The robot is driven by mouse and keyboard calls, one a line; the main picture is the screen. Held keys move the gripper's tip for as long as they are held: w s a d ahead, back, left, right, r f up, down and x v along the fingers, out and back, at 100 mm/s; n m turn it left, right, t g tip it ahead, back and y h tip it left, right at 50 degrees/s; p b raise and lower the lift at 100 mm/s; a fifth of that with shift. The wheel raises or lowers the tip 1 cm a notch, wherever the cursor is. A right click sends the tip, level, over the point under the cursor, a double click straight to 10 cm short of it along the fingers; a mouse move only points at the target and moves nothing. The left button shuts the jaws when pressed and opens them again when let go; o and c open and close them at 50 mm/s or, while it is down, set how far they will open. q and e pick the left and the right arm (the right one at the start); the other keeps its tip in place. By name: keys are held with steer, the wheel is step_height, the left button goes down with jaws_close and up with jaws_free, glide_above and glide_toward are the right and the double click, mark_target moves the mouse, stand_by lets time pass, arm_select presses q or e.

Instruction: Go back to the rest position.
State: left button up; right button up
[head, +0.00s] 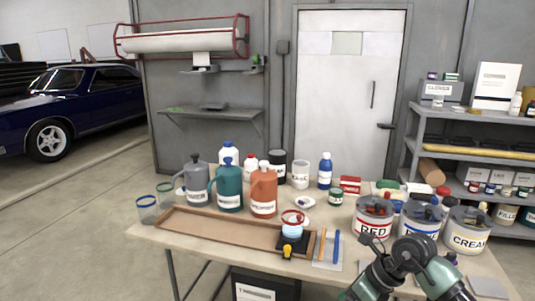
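My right arm comes in at the bottom right, bent in front of the paint cans. What looks like my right gripper (372,243) is small and dark, just in front of the can labelled RED (372,226). I cannot tell whether its fingers are open or shut, and I see nothing held in it. My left gripper is not in view.
The workbench (165,236) holds a long brown tray (215,227), grey, teal and orange jugs, bottles and clear cups. Large cans, including one labelled CREAM (468,240), crowd its right side. Shelves (465,152) stand at right; a blue car (85,100) stands at left. The left floor is clear.

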steer(key=a+f+m+t+y, duration=0.1)
steer(key=a+f+m+y, duration=0.3)
steer(key=a+m+y, duration=0.25)
step_height(320, 180, down, 8)
steer(key=w+m+t, duration=0.2)
steer(key=m+t, duration=0.3)
steer(key=m, duration=0.4)
steer(key=s+d+f+m+t+h, duration=0.1)
steer(key=s+d+f+m+h, duration=0.15)
steer(key=f+m, duration=0.35)
steer(key=s+d+f+m+t+h, duration=0.2)
steer(key=d+f+m+h, duration=0.15)
steer(key=f, duration=0.45)
steer(key=s+d+f+m+t+h, duration=0.1)
steer(key=s+d+f+m+h, duration=0.2)
steer(key=f+m, duration=0.35)
steer(key=s+d+f+m+g+h+p, duration=0.1)
steer(key=s+d+f+m+g+h, duration=0.15)
steer(key=s+f, duration=0.6)
steer(key=s+d+f+m+g+h, duration=0.1)
steer(key=s+d+f+m+g, duration=0.25)
steer(key=s+f, duration=0.55)
steer(key=s+f+m+g, duration=0.2)
steer(key=s, duration=1)
steer(key=s+a+f+m+g, duration=0.1)
steer(key=s+f+m+g, duration=0.2)
steer(key=s, duration=1)
